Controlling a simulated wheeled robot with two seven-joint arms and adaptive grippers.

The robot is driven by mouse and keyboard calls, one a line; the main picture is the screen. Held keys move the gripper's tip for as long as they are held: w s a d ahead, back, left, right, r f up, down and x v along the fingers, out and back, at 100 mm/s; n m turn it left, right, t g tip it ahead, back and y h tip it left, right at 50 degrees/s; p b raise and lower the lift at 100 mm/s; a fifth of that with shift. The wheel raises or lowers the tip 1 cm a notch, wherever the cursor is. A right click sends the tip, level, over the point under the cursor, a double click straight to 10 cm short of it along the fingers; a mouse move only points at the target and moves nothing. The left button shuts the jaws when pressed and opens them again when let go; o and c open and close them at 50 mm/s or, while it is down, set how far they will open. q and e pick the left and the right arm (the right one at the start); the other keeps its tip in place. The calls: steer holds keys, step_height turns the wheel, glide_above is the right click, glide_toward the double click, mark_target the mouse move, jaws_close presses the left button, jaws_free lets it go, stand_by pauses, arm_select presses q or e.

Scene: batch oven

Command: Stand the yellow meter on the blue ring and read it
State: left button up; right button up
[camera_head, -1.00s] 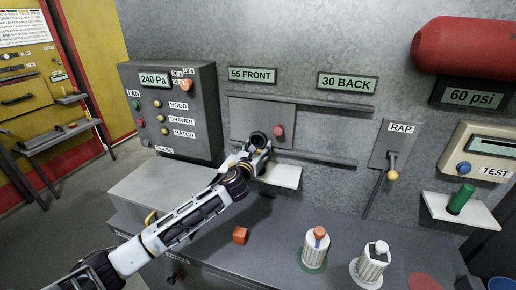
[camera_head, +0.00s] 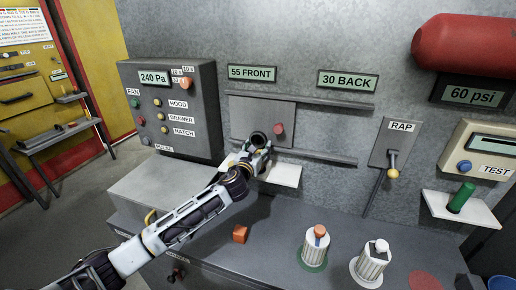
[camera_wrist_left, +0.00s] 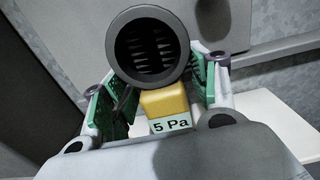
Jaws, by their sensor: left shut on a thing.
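The yellow meter (camera_wrist_left: 165,102) sits between the fingers of my left gripper in the left wrist view, its label reading 5 Pa. A dark round open-mouthed tube (camera_wrist_left: 149,48) with ridges inside shows just above it and seems joined to it. My left gripper (camera_wrist_left: 157,97) is shut on the meter. In the head view my left gripper (camera_head: 256,152) is over a white shelf (camera_head: 284,175) in front of the grey wall, and the round dark mouth shows at its tip. I cannot make out the blue ring; the arm covers part of the shelf. My right gripper is not in view.
A grey control box (camera_head: 180,110) reading 240 Pa stands at left. A sliding hatch with a red knob (camera_head: 278,128) is behind the gripper.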

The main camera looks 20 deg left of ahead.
arm_select(q)
steer(key=shift+f, duration=0.2)
stand_by(0.3)
steer(key=o, duration=1.3)
steer(key=shift+s, duration=0.2)
steer(key=shift+s+a, duration=0.2)
steer(key=shift+s, duration=5.6)
